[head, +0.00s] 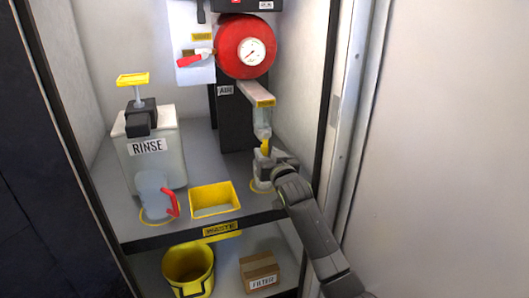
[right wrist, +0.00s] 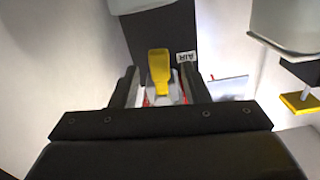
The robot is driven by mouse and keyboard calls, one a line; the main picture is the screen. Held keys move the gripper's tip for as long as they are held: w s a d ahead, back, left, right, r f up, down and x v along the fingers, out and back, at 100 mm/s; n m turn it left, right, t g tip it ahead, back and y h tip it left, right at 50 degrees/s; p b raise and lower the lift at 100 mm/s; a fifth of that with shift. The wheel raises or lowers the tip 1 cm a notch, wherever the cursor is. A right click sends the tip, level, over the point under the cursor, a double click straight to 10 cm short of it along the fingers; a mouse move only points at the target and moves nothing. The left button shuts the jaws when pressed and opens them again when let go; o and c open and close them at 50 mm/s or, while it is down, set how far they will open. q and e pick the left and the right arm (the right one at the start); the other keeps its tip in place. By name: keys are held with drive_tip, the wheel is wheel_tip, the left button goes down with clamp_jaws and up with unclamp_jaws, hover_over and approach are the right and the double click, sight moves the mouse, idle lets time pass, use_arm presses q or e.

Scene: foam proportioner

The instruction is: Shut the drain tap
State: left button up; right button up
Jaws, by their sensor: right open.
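The drain tap shows as a yellow lever (head: 265,146) below a clear cylinder (head: 262,122) at the right of the cabinet. In the right wrist view the yellow lever (right wrist: 159,68) stands between the two fingers, with a gap on each side. My right gripper (head: 264,158) is open at the lever, reaching in from the lower right; its fingers also show in the right wrist view (right wrist: 159,88). The gripper hides the lower part of the tap. My left gripper is not in view.
On the shelf are a RINSE tank (head: 150,160), a clear jug (head: 152,190) with a red handle, and a yellow tray (head: 214,198). A red tank (head: 240,50) with a gauge is above. Below are a yellow bucket (head: 188,268) and FILTER box (head: 259,268). The cabinet wall is close right.

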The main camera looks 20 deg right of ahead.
sight(265, 150)
drive_tip(key=shift+w+b, duration=0.3)
drive_tip(key=shift+w, duration=1.3)
drive_tip(key=shift+a, duration=0.1)
clamp_jaws()
